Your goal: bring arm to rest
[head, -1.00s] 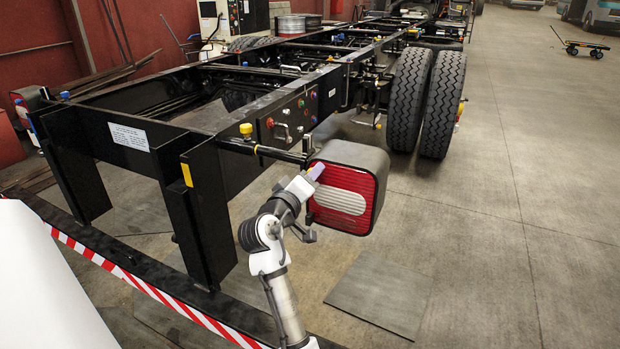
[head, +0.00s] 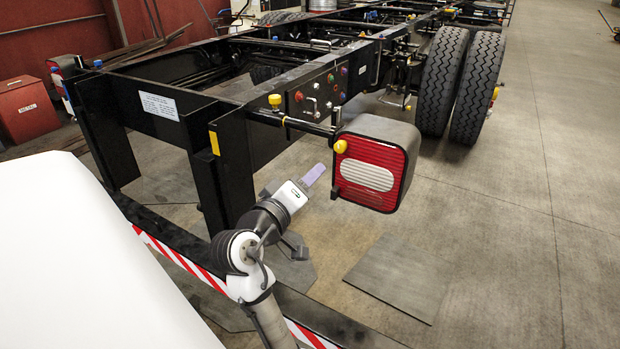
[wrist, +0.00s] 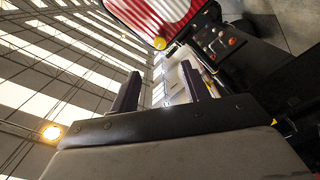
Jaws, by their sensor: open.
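My gripper (head: 314,174) is at the end of my arm, left of and apart from the red and white tail light (head: 372,172) in the head view. In the wrist view my gripper (wrist: 160,88) shows two dark fingers spread apart with nothing between them. The tail light's red and white face (wrist: 160,14) is at the top of the wrist view, beyond the fingers. A yellow knob (head: 340,146) sits at the light's upper left edge; a yellow knob also shows by the light in the wrist view (wrist: 159,43).
The black chassis frame (head: 190,142) stands behind and left of my arm. A red-and-white striped bar (head: 180,258) runs low across the front. Dual tyres (head: 475,85) stand behind the light. The concrete floor at right is clear apart from a flat dark plate (head: 398,278).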

